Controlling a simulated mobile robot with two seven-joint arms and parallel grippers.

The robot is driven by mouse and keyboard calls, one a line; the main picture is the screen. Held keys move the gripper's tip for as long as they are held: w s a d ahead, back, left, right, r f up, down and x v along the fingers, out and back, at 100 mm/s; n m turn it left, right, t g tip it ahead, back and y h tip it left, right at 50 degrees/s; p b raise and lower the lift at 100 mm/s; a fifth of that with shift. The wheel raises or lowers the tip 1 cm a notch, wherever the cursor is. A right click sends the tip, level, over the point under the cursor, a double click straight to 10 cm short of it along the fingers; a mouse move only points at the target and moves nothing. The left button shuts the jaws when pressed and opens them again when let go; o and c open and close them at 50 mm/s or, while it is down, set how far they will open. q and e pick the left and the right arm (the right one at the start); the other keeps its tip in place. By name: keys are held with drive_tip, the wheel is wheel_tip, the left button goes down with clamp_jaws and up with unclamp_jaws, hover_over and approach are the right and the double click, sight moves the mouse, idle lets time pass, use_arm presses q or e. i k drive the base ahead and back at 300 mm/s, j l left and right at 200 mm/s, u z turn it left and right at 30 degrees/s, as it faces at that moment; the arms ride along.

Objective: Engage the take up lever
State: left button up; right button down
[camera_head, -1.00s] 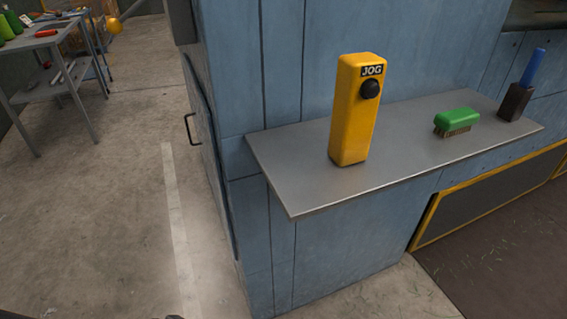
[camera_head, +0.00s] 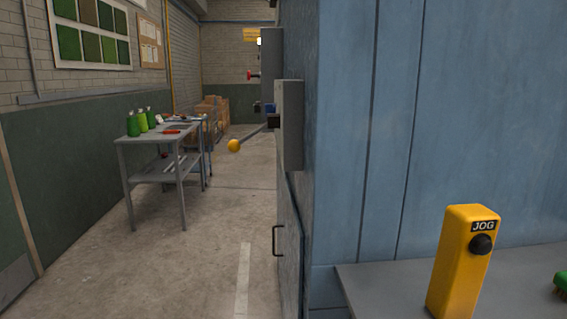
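The take up lever (camera_head: 252,136) sticks out to the left from a grey box (camera_head: 291,124) on the side of the blue machine. The lever is some distance ahead, left of the machine's near corner. Neither of my grippers shows in the view now, so nothing tells whether they are open or shut.
A yellow JOG box (camera_head: 462,262) stands on a grey shelf (camera_head: 385,285) at the lower right. A metal table (camera_head: 160,140) with green bottles stands at the left. Cardboard boxes (camera_head: 212,112) are at the back. The floor (camera_head: 215,255) between table and machine is clear.

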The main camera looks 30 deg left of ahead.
sight(234, 145)
drive_tip(key=j+u, duration=0.1)
drive_tip(key=u, duration=0.25)
drive_tip(key=j+u, duration=0.1)
drive_tip(key=u, duration=0.65)
drive_tip(key=i+j, duration=0.05)
